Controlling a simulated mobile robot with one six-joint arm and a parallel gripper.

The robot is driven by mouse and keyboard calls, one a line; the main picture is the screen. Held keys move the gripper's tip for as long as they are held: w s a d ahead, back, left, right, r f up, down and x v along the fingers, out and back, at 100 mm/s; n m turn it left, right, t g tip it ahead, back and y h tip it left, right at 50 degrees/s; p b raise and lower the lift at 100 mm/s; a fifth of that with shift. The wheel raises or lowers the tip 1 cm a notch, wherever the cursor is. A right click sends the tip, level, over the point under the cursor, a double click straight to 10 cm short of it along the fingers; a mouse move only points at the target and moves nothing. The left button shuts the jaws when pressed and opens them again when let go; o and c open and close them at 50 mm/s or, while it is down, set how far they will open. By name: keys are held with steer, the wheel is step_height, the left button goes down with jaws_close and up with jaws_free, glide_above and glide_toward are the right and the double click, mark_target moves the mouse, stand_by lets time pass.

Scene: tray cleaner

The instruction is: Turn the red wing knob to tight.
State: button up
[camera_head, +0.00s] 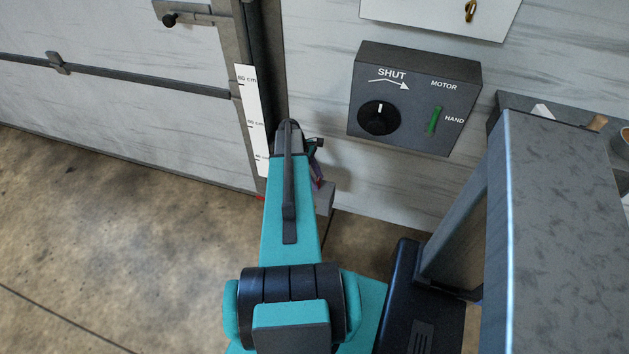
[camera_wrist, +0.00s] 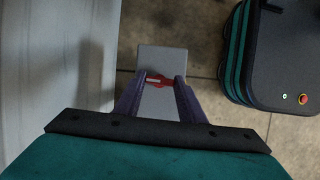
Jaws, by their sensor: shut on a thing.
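The red wing knob (camera_wrist: 153,80) shows in the wrist view as a small red bar with a pale stripe, lying roughly crosswise between my fingertips. My gripper (camera_wrist: 159,82) is shut on it, with one purple finger at each end. The knob sits against a grey block (camera_wrist: 162,59) beside the pale wall. In the head view the grey block (camera_head: 325,199) stands low by the wall, partly behind my arm. My arm hides most of the knob there. Any tight marking is not visible.
A dark control box (camera_head: 414,98) with a round dial and a green switch is on the wall above. A white height scale (camera_head: 252,120) and a door post stand left of my arm. A grey shelf (camera_head: 520,102) is at the right. Open floor (camera_head: 120,240) lies left.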

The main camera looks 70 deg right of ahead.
steer(key=m, duration=0.2)
steer(key=m+y, duration=0.1)
steer(key=m, duration=0.1)
steer(key=shift+d+f+y, duration=0.1)
steer(key=shift+y, duration=0.2)
steer(key=m, duration=0.2)
steer(key=m+t+y, duration=0.1)
steer(key=m, duration=0.1)
steer(key=shift+s+d+y, duration=0.1)
steer(key=shift+s+y, duration=0.05)
steer(key=shift+y, duration=0.15)
steer(key=m, duration=0.2)
steer(key=m+t+y, duration=0.1)
steer(key=m, duration=0.2)
steer(key=shift+s+b, duration=0.2)
steer(key=shift+b, duration=0.2)
steer(key=m+t, duration=0.2)
steer(key=m, duration=0.2)
steer(key=shift+s+d, duration=0.1)
steer(key=shift+m, duration=0.3)
steer(key=o, duration=1)
steer(key=shift+o, duration=0.2)
steer(key=shift+d, duration=0.1)
